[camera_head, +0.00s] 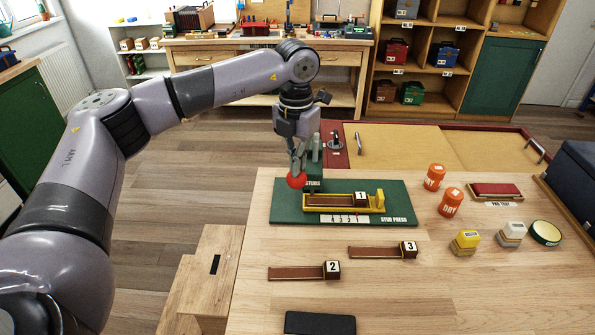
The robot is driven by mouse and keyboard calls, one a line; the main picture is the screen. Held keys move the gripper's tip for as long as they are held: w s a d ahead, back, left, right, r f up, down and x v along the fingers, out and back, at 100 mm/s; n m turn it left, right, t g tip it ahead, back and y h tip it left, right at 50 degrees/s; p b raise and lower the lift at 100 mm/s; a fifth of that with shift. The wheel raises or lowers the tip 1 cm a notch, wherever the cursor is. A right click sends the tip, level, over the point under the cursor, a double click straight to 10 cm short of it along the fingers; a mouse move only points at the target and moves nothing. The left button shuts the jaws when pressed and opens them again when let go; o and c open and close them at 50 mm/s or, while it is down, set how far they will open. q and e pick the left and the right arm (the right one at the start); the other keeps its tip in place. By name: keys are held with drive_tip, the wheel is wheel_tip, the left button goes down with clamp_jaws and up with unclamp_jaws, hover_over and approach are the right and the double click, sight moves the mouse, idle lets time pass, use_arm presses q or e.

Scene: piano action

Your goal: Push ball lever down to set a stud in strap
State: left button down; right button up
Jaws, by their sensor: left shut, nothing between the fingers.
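The stud press (389,205) is a green board on the wooden table, with a green upright post labelled STUDS. The red ball (297,180) of its lever is at the post's left side. My left gripper (297,168) is shut and empty, with its fingertips right at the top of the ball; whether they touch it I cannot tell. Straps 2 (300,272) and 3 (378,251) lie on the table in front. My right gripper is not in view.
Two orange jars (434,177) marked DRY, a red pad (495,190), a yellow-topped block (465,242), a white-topped block (511,234) and a round green tin (545,233) stand at the right. A black case (320,323) lies at the front edge.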

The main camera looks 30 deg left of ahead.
sight(296, 186)
use_arm(q)
drive_tip(key=shift+f, duration=0.2)
drive_tip(key=shift+s+d+f+b, duration=0.15)
drive_tip(key=shift+s+f+b, duration=0.3)
drive_tip(key=shift+f+b, duration=0.3)
drive_tip(key=shift+w+f, duration=0.1)
drive_tip(key=shift+s+d+f+b, duration=0.1)
drive_tip(key=shift+s+f+b, duration=0.1)
drive_tip(key=shift+f+b, duration=0.2)
drive_tip(key=shift+s+d+f+b, duration=0.1)
drive_tip(key=shift+s+f+b, duration=0.15)
drive_tip(key=shift+f, duration=0.25)
drive_tip(key=shift+s+d+f+b, duration=0.1)
drive_tip(key=shift+s+f+b, duration=0.05)
drive_tip(key=shift+f+b, duration=0.3)
drive_tip(key=shift+s+d+f+b, duration=0.15)
drive_tip(key=shift+f+b, duration=0.1)
drive_tip(key=shift+f, duration=0.25)
